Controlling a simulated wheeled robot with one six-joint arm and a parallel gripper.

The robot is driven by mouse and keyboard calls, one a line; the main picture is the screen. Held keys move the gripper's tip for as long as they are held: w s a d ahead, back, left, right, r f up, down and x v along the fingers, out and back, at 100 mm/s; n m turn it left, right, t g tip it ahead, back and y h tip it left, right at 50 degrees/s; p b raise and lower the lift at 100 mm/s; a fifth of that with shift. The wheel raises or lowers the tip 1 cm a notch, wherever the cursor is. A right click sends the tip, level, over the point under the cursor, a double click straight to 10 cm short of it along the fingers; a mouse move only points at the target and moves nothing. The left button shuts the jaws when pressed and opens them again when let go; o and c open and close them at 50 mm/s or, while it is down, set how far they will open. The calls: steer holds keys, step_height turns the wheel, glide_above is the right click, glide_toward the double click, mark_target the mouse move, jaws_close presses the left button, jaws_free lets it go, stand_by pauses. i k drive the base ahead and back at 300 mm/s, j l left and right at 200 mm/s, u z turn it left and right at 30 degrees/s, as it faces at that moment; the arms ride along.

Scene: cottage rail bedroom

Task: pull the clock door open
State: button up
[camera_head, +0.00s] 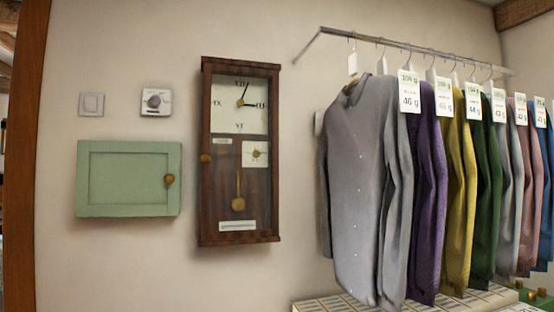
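The wall clock (240,150) hangs upright on the cream wall, left of the hanging clothes. It has a dark wooden frame and a white dial (239,106) behind its glazed front. My gripper is not in view.
A green wall cabinet (128,179) with a brass knob hangs left of the clock. Several cardigans hang from a rail (400,45) at right, over pale boxes (335,303).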

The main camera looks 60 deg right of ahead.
mark_target(272, 231)
steer(key=z, duration=1.45)
